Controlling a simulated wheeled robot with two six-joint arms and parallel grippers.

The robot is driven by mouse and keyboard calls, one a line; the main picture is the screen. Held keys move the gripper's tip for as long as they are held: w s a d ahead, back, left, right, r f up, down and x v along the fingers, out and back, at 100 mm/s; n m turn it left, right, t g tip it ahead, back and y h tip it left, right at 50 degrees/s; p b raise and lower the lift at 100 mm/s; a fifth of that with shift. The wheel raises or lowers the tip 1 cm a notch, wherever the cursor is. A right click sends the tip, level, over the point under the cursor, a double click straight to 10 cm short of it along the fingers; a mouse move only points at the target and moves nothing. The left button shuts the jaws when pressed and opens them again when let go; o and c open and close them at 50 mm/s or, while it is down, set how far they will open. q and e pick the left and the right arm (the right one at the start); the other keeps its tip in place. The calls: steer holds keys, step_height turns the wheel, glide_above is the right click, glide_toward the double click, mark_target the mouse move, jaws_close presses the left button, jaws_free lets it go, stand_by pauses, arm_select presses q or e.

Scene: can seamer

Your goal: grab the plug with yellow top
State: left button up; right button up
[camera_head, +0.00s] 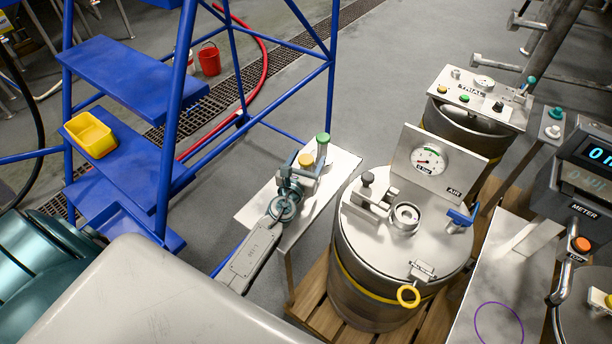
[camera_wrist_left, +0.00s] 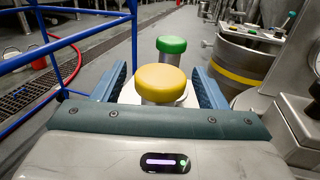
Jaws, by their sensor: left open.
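The plug with the yellow top (camera_head: 306,159) stands upright on a pale metal stand (camera_head: 338,178) in the head view. In the left wrist view its yellow cap (camera_wrist_left: 160,77) is in the middle, above a short metal stem. A similar plug with a green top (camera_head: 323,138) stands just behind it and also shows in the wrist view (camera_wrist_left: 171,45). My left gripper (camera_head: 297,174) is open at the yellow-topped plug. In the wrist view one finger is on each side of the yellow cap, with gaps visible. The lower stem is partly hidden. My right gripper is not in view.
A steel drum with a gauge (camera_head: 428,160) and a yellow ring handle (camera_head: 408,296) stands right of the stand. Blue steps (camera_head: 130,70) with a yellow bin (camera_head: 90,134) are at the left. A second drum (camera_head: 470,125) stands behind. Meter (camera_head: 585,165) at right.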

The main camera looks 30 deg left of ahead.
arm_select(q)
steer(key=shift+w+a, duration=0.1)
steer(key=shift+w, duration=0.65)
steer(key=shift+s, duration=0.1)
steer(key=shift+c, duration=1.1)
jaws_close()
steer(key=shift+r, duration=0.15)
